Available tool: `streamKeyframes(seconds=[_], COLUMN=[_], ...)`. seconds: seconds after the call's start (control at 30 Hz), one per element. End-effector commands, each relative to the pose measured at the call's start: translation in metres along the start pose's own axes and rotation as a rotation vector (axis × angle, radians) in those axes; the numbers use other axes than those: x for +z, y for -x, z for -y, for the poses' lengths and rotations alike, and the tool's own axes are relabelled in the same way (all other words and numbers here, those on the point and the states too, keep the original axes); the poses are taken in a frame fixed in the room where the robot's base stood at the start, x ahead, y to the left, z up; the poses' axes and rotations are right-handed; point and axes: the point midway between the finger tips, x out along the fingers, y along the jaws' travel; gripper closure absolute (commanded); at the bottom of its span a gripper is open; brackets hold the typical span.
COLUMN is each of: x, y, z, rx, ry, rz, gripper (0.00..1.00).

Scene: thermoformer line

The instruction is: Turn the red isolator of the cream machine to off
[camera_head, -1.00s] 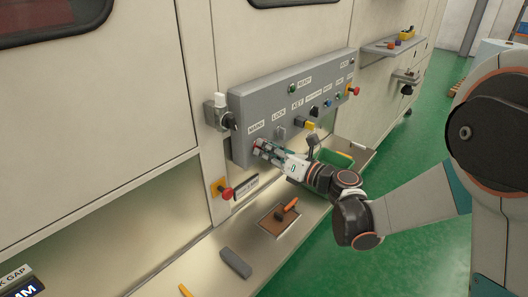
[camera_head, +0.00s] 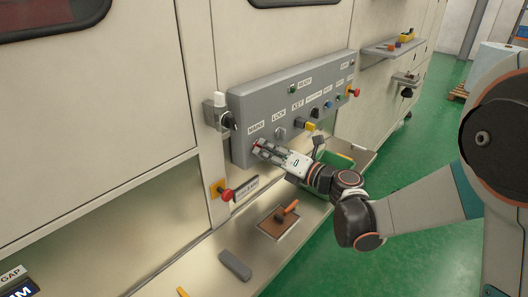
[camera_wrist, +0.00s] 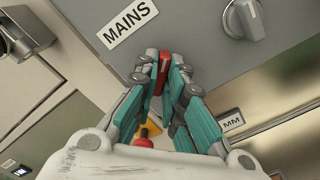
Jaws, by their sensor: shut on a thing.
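The cream machine (camera_head: 130,110) carries a grey control panel (camera_head: 240,108). The red isolator (camera_wrist: 162,77) is below the MAINS label (camera_wrist: 128,24) at the panel's lower left. In the wrist view my gripper (camera_wrist: 163,66) has its two fingertips closed on either side of the isolator's red handle. In the head view my gripper (camera_head: 259,148) reaches the panel from the lower right and largely hides the isolator. The handle looks roughly in line with my fingers in the wrist view; its exact angle on the panel is hard to tell.
A grey knob (camera_wrist: 245,18) under the LOCK label is close by on the right. A red mushroom button on a yellow plate (camera_head: 218,187) is below left. A ledge (camera_head: 205,272) below holds an orange-handled tool (camera_head: 287,208) and a grey block (camera_head: 235,265).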

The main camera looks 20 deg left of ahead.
Motion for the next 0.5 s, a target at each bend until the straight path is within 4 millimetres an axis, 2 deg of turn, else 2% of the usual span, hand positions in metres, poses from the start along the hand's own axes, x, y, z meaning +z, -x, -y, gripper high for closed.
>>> streamKeyframes(seconds=[0.17,0.5], x=[-0.0006,-0.0003], y=[0.0003,0.0003], z=[0.0007,0.0004], rx=[0.0,0.0], ry=[-0.123,-0.154], rz=[0.001,0.001], gripper=[1.0,1.0])
